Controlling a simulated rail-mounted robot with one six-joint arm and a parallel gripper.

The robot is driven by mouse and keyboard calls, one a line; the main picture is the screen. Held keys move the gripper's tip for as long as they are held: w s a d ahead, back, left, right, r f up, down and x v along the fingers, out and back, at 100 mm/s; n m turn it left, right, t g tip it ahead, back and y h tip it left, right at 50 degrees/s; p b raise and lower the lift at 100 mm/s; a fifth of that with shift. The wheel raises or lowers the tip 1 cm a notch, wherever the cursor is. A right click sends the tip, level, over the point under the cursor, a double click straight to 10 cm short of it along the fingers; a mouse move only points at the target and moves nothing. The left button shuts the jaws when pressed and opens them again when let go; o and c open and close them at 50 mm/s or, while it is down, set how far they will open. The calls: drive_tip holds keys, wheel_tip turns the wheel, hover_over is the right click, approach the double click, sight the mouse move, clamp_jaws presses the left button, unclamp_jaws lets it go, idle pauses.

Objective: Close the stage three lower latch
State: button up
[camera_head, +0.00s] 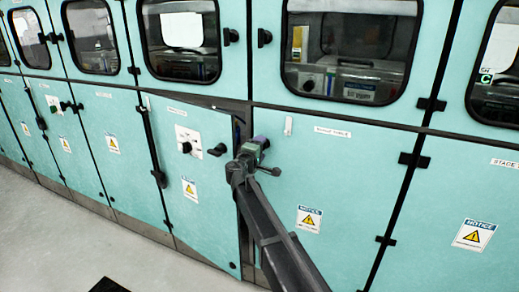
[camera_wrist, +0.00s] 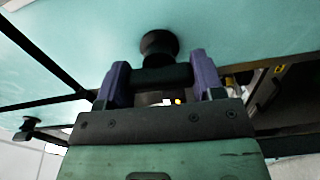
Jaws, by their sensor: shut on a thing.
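In the wrist view, my gripper (camera_wrist: 160,78) has its two purple fingers on either side of a black latch handle (camera_wrist: 160,76). The handle's round black base (camera_wrist: 158,46) sits on a turquoise panel (camera_wrist: 240,25). In the head view, my gripper (camera_head: 260,143) is at the left edge of the lower right-hand door (camera_head: 350,180), beside a gap. The gripper hides the held latch there. The lower door to the left (camera_head: 200,220) stands slightly ajar, and its black latch (camera_head: 217,150) is apart from my gripper. The door labels are too small to read surely.
Upper windowed doors (camera_head: 350,50) run above, with black latches (camera_head: 264,37) on them. Black hinges (camera_head: 414,160) stick out at the right. In the wrist view, an open gap (camera_wrist: 270,85) shows at the right.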

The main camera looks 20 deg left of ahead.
drive_tip(key=shift+n, duration=0.5)
drive_tip(key=o, duration=0.9)
drive_tip(key=s, duration=0.7)
drive_tip(key=s+a, duration=0.1)
drive_tip(key=s, duration=0.2)
drive_tip(key=shift+s+a, duration=0.1)
drive_tip(key=shift+s, duration=0.3)
